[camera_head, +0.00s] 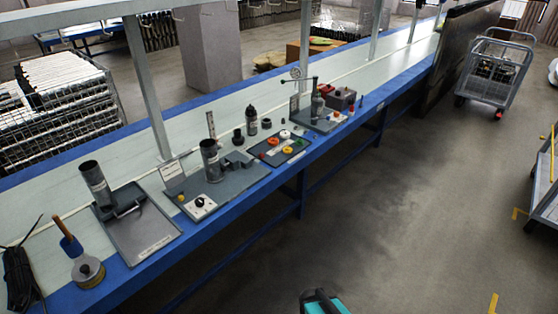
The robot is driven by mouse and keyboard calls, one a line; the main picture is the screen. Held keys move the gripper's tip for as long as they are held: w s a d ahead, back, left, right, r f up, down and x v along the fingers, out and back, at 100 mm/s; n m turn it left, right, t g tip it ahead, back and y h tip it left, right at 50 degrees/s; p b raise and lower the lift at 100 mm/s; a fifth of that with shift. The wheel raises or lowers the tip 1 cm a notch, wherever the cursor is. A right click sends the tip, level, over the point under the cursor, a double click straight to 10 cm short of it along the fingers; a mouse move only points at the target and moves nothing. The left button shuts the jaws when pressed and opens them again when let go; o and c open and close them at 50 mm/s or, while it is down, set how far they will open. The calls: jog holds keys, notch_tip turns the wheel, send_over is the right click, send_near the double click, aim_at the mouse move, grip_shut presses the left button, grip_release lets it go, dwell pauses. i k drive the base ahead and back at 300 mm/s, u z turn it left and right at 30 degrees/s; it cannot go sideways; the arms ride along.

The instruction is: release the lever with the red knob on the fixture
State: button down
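A grey fixture plate (232,184) lies on the long bench and carries an upright dark grey tube (211,160). A stepped grey block (238,161) sits beside the tube on the plate. A white box with a black dial (198,207) is at the plate's front corner, with a small yellow knob (181,198) near it. I cannot make out a lever with a red knob on this fixture, or its position; it is too small or hidden. My gripper is not recognisable in the view; only a teal and black part of my own body shows at the bottom edge.
A left tray (151,236) holds another upright tube (96,183). Metal posts rise from the bench. The floor (420,200) in front is clear; a trolley (494,75) stands beyond.

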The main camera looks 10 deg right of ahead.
aim_at(262, 155)
jog(key=k, duration=0.35)
jog(key=u, duration=0.15)
jog(key=i, duration=0.95)
jog(key=z, duration=1.35)
jog(key=k, duration=0.15)
jog(key=u, duration=2.95)
